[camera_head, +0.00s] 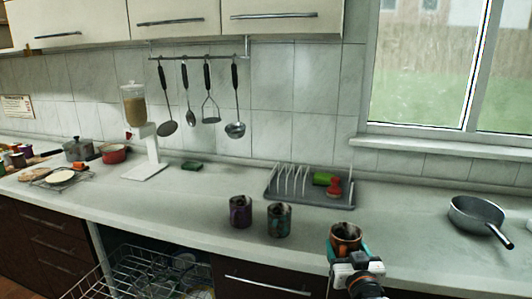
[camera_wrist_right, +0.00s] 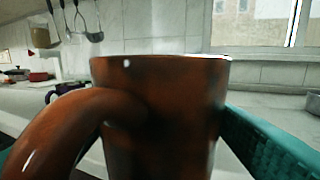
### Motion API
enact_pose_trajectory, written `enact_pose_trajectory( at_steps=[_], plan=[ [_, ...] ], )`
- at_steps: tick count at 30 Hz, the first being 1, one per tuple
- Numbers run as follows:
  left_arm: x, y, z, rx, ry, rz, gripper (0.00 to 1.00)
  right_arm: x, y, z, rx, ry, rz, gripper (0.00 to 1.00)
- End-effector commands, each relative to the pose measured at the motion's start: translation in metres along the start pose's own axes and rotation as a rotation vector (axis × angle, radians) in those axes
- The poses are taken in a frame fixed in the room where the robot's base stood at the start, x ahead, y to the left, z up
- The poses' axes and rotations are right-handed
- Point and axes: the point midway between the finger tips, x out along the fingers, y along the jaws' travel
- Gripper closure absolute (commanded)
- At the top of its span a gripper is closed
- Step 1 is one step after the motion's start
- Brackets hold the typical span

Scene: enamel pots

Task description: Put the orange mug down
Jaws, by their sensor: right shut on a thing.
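The orange mug (camera_head: 346,235) is upright at the front of the counter in the head view. It fills the middle of the right wrist view (camera_wrist_right: 165,115), its handle toward the left. My right gripper (camera_head: 347,250) is shut on the mug, with a teal finger against its right side in the wrist view. The mug's base is hidden, so I cannot tell whether it touches the counter (camera_head: 400,215). My left gripper is not in view.
A purple mug (camera_head: 240,211) and a dark patterned mug (camera_head: 279,219) stand left of the orange mug. A grey dish rack (camera_head: 310,199) stands behind, and a grey pan (camera_head: 478,217) sits at right. Counter between rack and pan is clear. An open dishwasher basket (camera_head: 130,275) lies below the edge.

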Motion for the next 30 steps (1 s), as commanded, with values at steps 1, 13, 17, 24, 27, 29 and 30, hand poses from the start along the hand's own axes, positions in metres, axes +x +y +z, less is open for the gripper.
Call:
enact_pose_trajectory(
  at_steps=[1, 13, 17, 24, 27, 29, 30],
  plan=[
    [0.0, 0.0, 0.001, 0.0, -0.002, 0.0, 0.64, -0.008, 0.001, -0.005, 0.0, 0.001, 0.001, 0.62],
    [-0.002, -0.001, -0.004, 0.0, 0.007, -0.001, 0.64, -0.104, 0.012, -0.055, 0.003, 0.004, 0.003, 0.62],
    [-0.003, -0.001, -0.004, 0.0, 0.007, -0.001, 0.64, -0.152, 0.015, -0.065, 0.005, 0.003, -0.001, 0.62],
    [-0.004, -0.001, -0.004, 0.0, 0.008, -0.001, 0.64, -0.227, 0.016, -0.064, 0.006, 0.001, -0.016, 0.62],
    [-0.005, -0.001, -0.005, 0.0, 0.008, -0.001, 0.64, -0.247, 0.016, -0.06, 0.004, -0.001, -0.022, 0.62],
    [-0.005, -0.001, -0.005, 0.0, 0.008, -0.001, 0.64, -0.255, 0.015, -0.058, 0.003, -0.002, -0.024, 0.62],
    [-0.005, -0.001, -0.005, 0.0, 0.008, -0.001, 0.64, -0.26, 0.015, -0.057, 0.003, -0.002, -0.026, 0.62]
  ],
)
